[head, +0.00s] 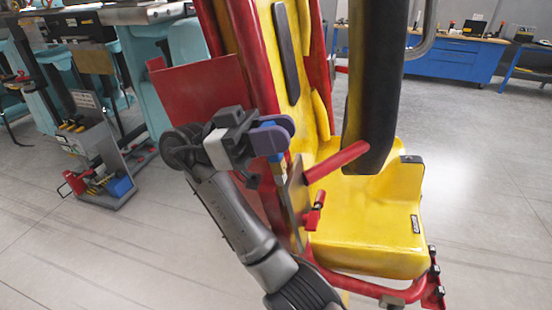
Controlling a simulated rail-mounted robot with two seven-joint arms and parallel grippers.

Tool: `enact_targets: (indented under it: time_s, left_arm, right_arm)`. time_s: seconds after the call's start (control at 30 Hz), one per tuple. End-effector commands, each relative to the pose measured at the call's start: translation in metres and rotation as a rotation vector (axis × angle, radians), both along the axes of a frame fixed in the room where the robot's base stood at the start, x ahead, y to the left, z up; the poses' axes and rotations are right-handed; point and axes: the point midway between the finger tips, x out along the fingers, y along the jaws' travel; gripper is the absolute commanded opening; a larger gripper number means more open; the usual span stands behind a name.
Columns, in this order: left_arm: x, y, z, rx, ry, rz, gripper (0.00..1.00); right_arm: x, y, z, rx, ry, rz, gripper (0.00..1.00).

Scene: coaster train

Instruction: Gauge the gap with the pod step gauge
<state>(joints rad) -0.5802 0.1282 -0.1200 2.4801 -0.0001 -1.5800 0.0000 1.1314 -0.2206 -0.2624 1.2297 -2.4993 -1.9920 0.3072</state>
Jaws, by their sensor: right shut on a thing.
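My right gripper (270,132) reaches up from the bottom of the head view and is shut on a small blue piece, which I take to be the step gauge (268,143). A thin, pale lower part of it appears to point down toward the seat's side. The gripper hides much of it. The yellow coaster seat (370,226) with its red frame stands just right of the gripper. A grey plate (296,200) is on the seat's near side, below the gauge. I cannot tell whether the gauge touches anything, and the gap is not clearly visible. My left gripper is not in view.
A thick black and yellow restraint (380,85) hangs over the seat, with a red bar (337,161) near its lower end. A red panel (205,98) stands behind the gripper. A grey tool cart (97,150) is at left, blue workbenches (455,60) behind. The right floor is clear.

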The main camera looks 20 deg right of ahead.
Motion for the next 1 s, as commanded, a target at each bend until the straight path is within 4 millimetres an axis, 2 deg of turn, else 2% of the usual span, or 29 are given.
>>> enact_targets:
  time_s: [0.1,1.0]
  left_arm:
    - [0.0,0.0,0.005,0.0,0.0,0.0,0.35]
    - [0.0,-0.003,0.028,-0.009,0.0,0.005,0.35]
  right_arm:
    - [0.0,0.0,0.013,-0.002,-0.009,-0.003,0.0]
    - [0.004,0.006,0.059,-0.004,-0.016,-0.004,0.0]
